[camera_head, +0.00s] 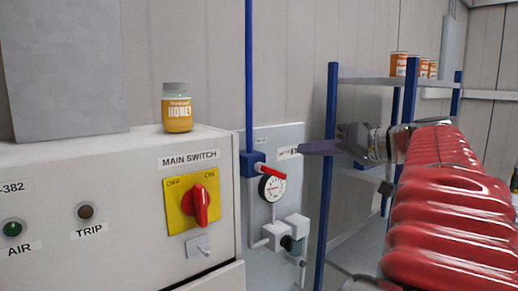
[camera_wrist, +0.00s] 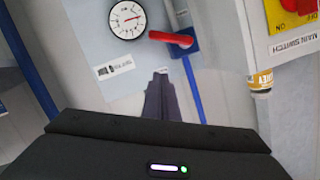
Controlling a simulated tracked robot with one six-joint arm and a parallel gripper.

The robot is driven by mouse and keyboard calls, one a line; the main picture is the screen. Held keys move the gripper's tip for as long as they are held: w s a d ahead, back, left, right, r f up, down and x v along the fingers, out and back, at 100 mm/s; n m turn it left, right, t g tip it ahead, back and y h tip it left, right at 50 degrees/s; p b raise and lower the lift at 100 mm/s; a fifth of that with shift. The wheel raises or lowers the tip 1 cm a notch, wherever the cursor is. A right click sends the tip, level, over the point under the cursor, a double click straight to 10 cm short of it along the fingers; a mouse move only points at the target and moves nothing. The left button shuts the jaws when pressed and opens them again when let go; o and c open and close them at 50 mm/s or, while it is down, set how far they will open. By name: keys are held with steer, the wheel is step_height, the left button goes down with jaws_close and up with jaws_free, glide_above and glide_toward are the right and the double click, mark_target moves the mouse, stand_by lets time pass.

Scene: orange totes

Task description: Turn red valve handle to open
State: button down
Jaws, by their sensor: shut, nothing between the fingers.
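The red valve handle (camera_head: 270,171) sits on a blue valve body (camera_head: 251,163) on a vertical blue pipe (camera_head: 249,70). It points right and slightly down, just above a round gauge (camera_head: 272,188). In the wrist view, which is turned over, the red handle (camera_wrist: 171,38) lies beyond my fingertips, near the top. My gripper (camera_head: 302,149) is shut and empty, to the right of the handle and a little higher in the head view, with a visible gap. In the wrist view my gripper (camera_wrist: 160,75) shows its fingers together, not on the handle.
A white cabinet (camera_head: 100,180) with a red main switch (camera_head: 201,204) and a honey jar (camera_head: 177,108) stands on the left. A blue-posted shelf (camera_head: 331,170) stands right, close to my arm. A grey panel (camera_head: 287,135) backs the valve.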

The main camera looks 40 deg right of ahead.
mark_target(271, 172)
steer(key=w+a+f, duration=0.2)
steer(key=w+f, duration=0.2)
steer(key=shift+w+a+f, duration=0.25)
steer(key=shift+w+f, duration=0.05)
steer(key=shift+w, duration=0.05)
steer(key=shift+d, duration=0.15)
stand_by(0.5)
